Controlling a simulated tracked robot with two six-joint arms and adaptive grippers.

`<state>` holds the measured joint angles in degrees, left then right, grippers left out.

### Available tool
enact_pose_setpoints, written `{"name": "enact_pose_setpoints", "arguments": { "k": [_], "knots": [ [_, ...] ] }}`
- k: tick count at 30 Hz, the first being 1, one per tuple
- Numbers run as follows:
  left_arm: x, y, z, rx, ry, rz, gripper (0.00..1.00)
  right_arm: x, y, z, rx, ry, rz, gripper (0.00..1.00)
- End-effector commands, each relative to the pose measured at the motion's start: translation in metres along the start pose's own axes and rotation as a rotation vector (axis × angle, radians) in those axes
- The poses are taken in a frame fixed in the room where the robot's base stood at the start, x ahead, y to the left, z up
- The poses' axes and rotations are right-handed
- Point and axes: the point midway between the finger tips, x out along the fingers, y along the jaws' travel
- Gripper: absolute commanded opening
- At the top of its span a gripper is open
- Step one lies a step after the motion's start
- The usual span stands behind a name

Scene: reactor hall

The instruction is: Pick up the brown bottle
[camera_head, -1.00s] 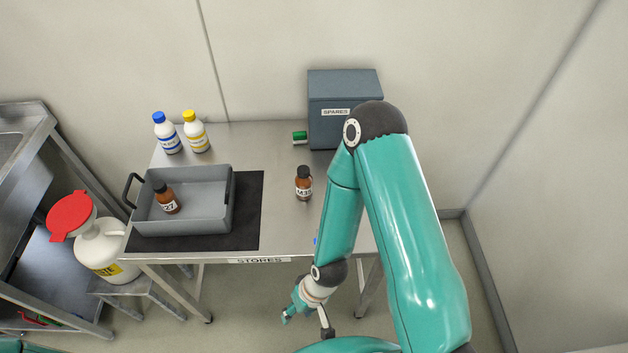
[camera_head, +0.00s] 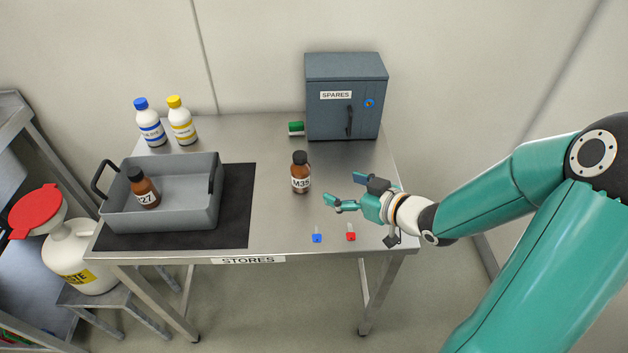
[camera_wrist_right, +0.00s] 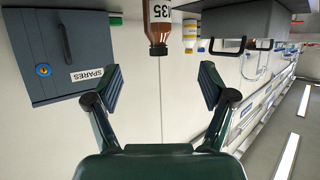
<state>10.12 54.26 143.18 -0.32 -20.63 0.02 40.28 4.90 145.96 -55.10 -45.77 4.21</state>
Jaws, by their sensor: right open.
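A brown bottle (camera_head: 301,176) with a black cap and a white label reading M35 stands upright on the steel table. It also shows upside down in the right wrist view (camera_wrist_right: 158,22), ahead of the open fingers. A second brown bottle (camera_head: 144,189), its label ending in 27, leans inside the grey tray (camera_head: 168,222). My right gripper (camera_head: 341,190) is open and empty just right of the M35 bottle, its fingers pointing toward it and apart from it. In the right wrist view the gripper (camera_wrist_right: 160,88) has nothing between its fingers. My left gripper is not in view.
A grey SPARES cabinet (camera_head: 345,110) stands at the back right, a green-ended item (camera_head: 296,128) beside it. White bottles with blue (camera_head: 150,126) and yellow caps (camera_head: 182,123) stand at the back left. Blue (camera_head: 317,238) and red (camera_head: 351,235) small items lie near the front edge.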

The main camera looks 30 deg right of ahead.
Motion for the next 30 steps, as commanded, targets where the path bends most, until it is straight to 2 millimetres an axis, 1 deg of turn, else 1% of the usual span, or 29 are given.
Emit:
{"name": "enact_pose_setpoints", "arguments": {
  "k": [2,5,12,15,18,26,30],
  "knots": [
    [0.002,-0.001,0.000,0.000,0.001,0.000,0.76,0.007,0.002,0.001,-0.001,0.001,0.004,0.82],
    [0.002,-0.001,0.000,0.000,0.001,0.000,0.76,0.024,0.001,0.000,0.000,0.000,0.002,0.82],
    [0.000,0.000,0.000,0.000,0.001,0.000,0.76,0.077,0.002,-0.001,0.000,0.001,0.002,0.82],
    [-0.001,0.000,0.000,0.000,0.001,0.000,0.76,0.094,0.003,-0.002,0.002,0.002,0.004,0.82],
    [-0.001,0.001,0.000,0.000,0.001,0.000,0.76,0.106,0.003,-0.002,0.002,0.002,0.006,0.82],
    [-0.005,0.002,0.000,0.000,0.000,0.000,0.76,0.121,0.004,-0.003,0.002,0.003,0.006,0.82],
    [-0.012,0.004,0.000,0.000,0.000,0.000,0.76,0.140,0.004,-0.002,0.002,0.002,0.005,0.82]
  ]
}}
